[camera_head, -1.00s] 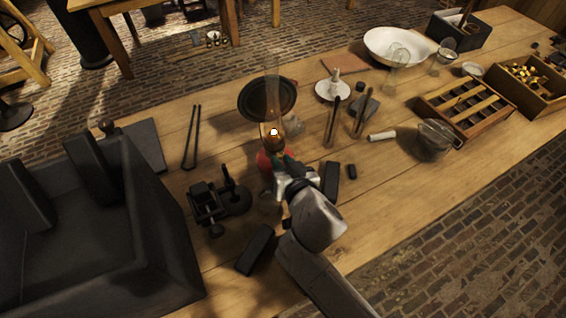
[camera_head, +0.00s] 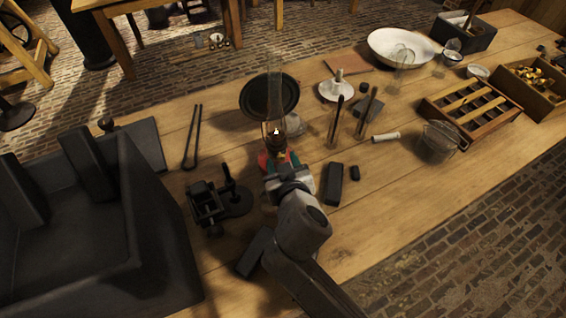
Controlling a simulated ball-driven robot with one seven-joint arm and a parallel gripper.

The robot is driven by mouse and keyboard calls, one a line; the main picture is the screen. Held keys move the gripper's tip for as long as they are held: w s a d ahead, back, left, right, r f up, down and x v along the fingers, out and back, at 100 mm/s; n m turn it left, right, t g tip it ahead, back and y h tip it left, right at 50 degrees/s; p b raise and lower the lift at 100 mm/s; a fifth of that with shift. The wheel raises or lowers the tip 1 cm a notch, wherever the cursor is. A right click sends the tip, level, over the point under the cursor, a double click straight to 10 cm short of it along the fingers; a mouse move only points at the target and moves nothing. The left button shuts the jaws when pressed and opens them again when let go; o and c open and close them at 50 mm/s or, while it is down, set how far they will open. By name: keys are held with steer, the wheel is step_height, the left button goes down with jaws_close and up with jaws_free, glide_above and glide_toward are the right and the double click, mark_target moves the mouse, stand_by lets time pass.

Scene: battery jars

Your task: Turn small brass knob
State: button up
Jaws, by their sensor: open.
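An oil lamp with a tall clear glass chimney (camera_head: 273,88) stands upright near the middle of the bench. A small yellowish flame (camera_head: 276,131) glows at its dark burner. My gripper (camera_head: 278,161) is at the burner's near side, with a red finger on the left and a green one on the right. The fingers are apart. A small brass-coloured bit (camera_head: 280,154) shows between them, perhaps the knob, but it is too small to be sure. My wrist hides the lamp's lower part, and I cannot tell whether the fingers touch the knob.
A round dark plate (camera_head: 252,92) stands behind the lamp. A black clamp-like device (camera_head: 212,203) and a big dark box (camera_head: 150,215) are at left. Dark blocks (camera_head: 333,184) lie at right. Glass vessels, a white bowl (camera_head: 385,42) and wooden trays (camera_head: 470,112) stand farther right.

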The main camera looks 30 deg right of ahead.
steer(key=b+v, duration=0.1)
steer(key=v, duration=0.9)
steer(key=shift+s+r, duration=0.15)
steer(key=shift+s, duration=0.2)
